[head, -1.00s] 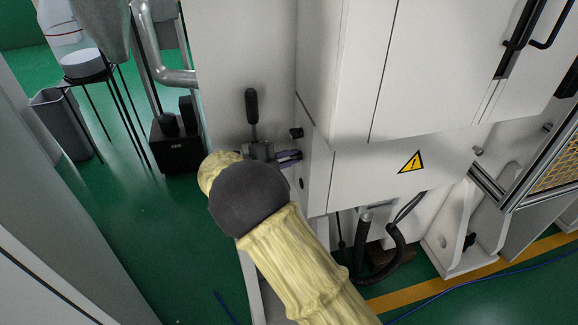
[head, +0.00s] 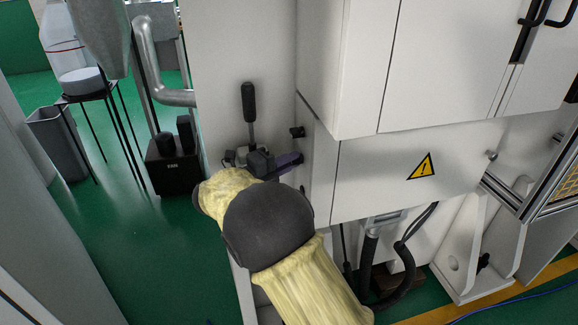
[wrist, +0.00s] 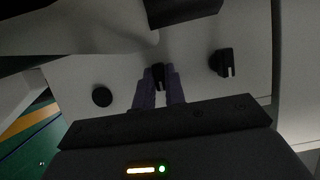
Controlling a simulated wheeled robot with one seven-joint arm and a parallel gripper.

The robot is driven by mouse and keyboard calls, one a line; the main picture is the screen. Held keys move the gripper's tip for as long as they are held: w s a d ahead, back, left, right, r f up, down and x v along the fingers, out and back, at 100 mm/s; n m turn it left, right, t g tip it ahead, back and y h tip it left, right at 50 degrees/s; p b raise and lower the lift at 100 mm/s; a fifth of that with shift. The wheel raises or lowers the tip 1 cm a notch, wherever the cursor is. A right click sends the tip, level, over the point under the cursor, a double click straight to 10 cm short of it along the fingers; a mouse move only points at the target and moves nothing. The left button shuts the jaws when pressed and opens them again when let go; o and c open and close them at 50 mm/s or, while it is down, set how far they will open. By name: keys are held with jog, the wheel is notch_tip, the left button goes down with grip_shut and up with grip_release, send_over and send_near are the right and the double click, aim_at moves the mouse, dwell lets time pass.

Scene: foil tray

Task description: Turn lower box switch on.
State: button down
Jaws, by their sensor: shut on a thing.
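My gripper (head: 298,160) reaches the narrow side of the white lower box (head: 385,175), which has a yellow warning triangle on its front. In the wrist view its purple fingers (wrist: 159,88) are shut on a small black switch knob (wrist: 158,70). A second black knob (wrist: 222,62) is to the right of the fingers; in the head view a knob (head: 297,132) shows just above them. A round black button (wrist: 102,96) is to the left in the wrist view. In the head view the gripped knob is hidden by the fingers.
A black-handled lever (head: 249,103) stands upright close behind my gripper. A larger white cabinet (head: 430,65) overhangs the lower box. Black hoses (head: 405,270) hang below it. A black box (head: 174,165) and a grey bin (head: 60,140) stand on the green floor at left.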

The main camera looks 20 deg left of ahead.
jog(key=shift+f, duration=0.1)
jog(key=c, duration=1.5)
grip_release()
jog(key=shift+o, duration=0.2)
jog(key=shift+s, duration=0.1)
jog(key=v, duration=1.7)
jog(key=shift+a, duration=0.1)
